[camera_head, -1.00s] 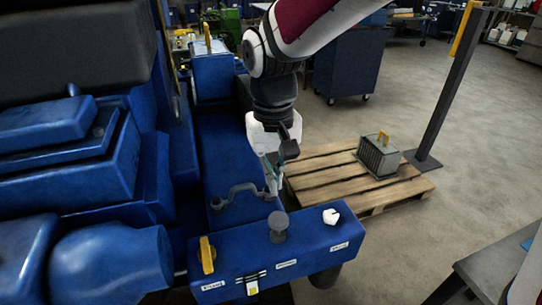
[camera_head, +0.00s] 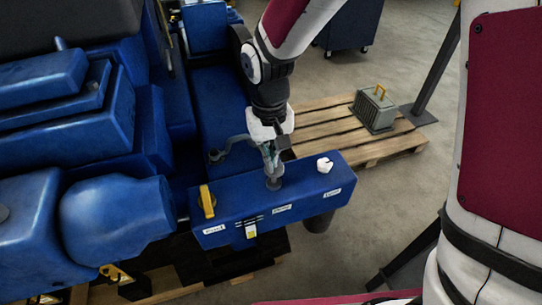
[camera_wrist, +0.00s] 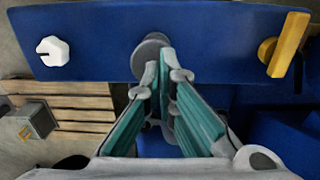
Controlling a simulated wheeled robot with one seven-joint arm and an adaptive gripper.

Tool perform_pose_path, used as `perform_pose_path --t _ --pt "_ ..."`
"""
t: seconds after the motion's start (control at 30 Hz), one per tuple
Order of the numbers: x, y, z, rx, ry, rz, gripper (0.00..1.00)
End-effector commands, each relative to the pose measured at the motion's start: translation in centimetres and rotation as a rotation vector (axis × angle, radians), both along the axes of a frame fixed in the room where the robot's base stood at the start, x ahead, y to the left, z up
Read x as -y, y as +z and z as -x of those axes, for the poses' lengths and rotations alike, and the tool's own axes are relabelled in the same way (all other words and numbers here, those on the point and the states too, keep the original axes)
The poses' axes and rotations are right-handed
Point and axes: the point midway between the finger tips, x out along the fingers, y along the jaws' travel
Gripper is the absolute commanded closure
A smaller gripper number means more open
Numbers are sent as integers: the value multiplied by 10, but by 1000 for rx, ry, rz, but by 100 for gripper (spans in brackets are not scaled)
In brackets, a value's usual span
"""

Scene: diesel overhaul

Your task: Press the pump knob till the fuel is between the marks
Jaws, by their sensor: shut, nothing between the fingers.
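The grey round pump knob (camera_head: 274,183) stands on top of the blue box (camera_head: 235,213), and its disc top shows in the wrist view (camera_wrist: 150,46). My gripper (camera_head: 271,160) is shut and empty, pointing down right over the knob. In the wrist view my fingertips (camera_wrist: 164,72) overlap the knob's near edge; I cannot tell whether they touch it or whether it is pressed down. A small white and yellow piece (camera_head: 251,231) with dark lines is on the box's front face. I cannot make out a fuel level or marks there.
A yellow lever (camera_head: 207,201) stands left of the knob and a white knob (camera_head: 324,165) right of it. A curved grey pipe (camera_head: 232,145) lies behind the box. A pallet (camera_head: 330,133) with a grey canister (camera_head: 375,110) is at the right. The blue engine fills the left.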

Motion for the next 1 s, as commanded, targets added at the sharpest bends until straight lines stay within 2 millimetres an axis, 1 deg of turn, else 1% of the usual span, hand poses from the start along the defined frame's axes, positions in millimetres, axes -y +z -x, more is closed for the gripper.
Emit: perform_pose_path --t 0.07,0.3,0.63,0.73,0.83,1.0 --pt "0 -3 0 -1 0 0 100" --pt "0 -36 -1 -3 2 2 100" --pt "0 -37 0 -1 0 0 100" --pt "1 -33 1 -2 0 1 100" --pt "1 -23 4 0 -2 0 100" --pt "3 7 13 4 -1 -1 100"
